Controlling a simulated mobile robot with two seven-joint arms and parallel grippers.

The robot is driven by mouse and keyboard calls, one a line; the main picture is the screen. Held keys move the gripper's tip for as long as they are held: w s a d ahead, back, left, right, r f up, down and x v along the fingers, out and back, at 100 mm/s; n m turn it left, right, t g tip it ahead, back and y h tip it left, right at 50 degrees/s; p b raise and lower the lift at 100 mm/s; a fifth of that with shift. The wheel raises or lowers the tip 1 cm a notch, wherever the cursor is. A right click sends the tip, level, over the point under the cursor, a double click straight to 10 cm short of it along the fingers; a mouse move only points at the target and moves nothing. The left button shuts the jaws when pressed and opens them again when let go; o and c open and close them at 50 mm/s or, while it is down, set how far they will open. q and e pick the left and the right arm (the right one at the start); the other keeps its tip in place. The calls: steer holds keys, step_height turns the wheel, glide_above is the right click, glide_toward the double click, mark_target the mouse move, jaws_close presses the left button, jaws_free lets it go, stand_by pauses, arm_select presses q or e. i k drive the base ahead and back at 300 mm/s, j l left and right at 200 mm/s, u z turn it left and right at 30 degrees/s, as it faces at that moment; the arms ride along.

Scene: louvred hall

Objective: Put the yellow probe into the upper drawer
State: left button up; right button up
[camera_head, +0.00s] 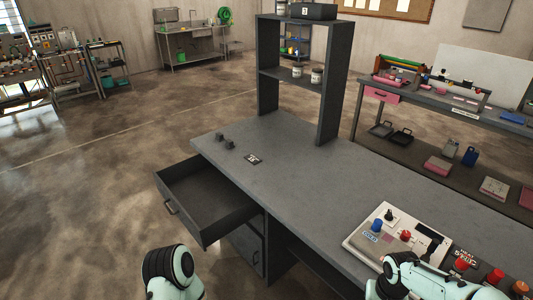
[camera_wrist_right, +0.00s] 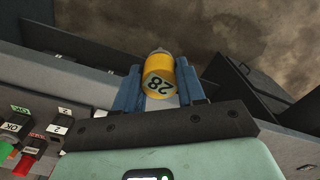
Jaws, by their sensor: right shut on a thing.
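The yellow probe (camera_wrist_right: 158,77) is a short cylinder marked "28" with a grey tip. In the right wrist view it sits between the blue fingers of my right gripper (camera_wrist_right: 160,86), which is shut on it. In the head view my right arm reaches over the control panel at the lower right; the probe and fingers cannot be made out there. The upper drawer (camera_head: 232,214) is pulled out from the left end of the grey desk and looks empty. The gripper is well to the right of it. My left arm shows at the bottom; its gripper is out of view.
The control panel (camera_head: 360,239) with buttons and knobs lies on the desk (camera_head: 290,170). A closed lower drawer (camera_head: 246,249) is under the open one. A shelf unit (camera_head: 329,95) stands at the desk's back. Small dark blocks and a tag (camera_head: 253,159) lie near the drawer.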

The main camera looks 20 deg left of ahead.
mark_target(221, 195)
steer(key=i+j+u, duration=0.1)
steer(key=j, duration=0.45)
steer(key=i+j+u, duration=0.1)
steer(key=i+j, duration=0.25)
steer(key=j, duration=0.2)
steer(key=i+j+u, duration=0.1)
steer(key=i+j, duration=0.15)
steer(key=j, duration=0.25)
steer(key=i+j+u, duration=0.1)
steer(key=i+j, duration=0.2)
steer(key=j, duration=0.2)
steer(key=i+j+u, duration=0.1)
steer(key=i+j, duration=0.2)
steer(key=j, duration=0.15)
steer(key=i+j, duration=0.3)
steer(key=j, duration=0.15)
steer(key=j+u, duration=0.05)
